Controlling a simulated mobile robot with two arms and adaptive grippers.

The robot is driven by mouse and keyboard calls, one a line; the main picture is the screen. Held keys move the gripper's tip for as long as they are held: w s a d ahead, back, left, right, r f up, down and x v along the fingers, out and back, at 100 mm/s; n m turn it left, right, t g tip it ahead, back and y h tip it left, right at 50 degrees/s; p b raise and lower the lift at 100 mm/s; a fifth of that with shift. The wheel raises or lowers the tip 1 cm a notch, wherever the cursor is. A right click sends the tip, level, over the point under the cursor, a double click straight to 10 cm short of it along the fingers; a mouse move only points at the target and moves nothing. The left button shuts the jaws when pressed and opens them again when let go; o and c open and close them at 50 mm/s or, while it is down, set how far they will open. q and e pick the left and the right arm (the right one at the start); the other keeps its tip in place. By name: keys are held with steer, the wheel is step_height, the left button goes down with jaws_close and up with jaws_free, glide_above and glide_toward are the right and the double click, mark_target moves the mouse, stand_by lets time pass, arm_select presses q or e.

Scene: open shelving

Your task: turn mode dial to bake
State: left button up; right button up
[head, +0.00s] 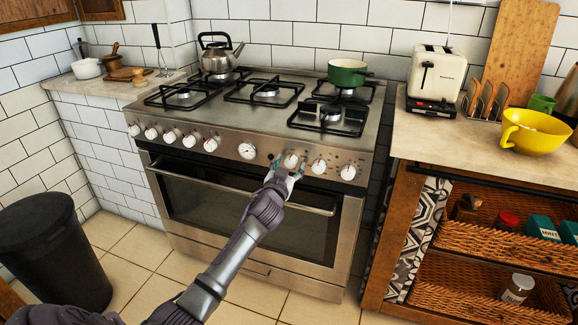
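The stainless steel stove (216,125) has a front panel with a row of white knobs and a round gauge (247,151). The task's mode dial is not readable by label; the knob right of the gauge (291,160) is the one at my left gripper. My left gripper (286,170) is in front of that knob, with its teal-tipped fingers apart on either side of its lower part. Whether the fingers touch the knob cannot be told. Two more knobs (319,167) (348,172) are to the right. My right gripper is not in view.
The oven door handle (230,189) runs below the panel, under my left arm. A kettle (219,55) and a green pot (347,73) stand on the hob. A wooden shelf unit (398,205) is close on the right; a dark bin (50,250) stands at the left.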

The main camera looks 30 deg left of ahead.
arm_select(q)
steer(key=c, duration=1)
steer(key=shift+m, duration=1.3)
steer(key=m, duration=0.2)
steer(key=shift+f+m, duration=0.1)
steer(key=shift+m, duration=0.3)
steer(key=m, duration=0.6)
steer(key=shift+f+t, duration=0.1)
steer(key=shift+t, duration=0.2)
steer(key=shift+m, duration=0.3)
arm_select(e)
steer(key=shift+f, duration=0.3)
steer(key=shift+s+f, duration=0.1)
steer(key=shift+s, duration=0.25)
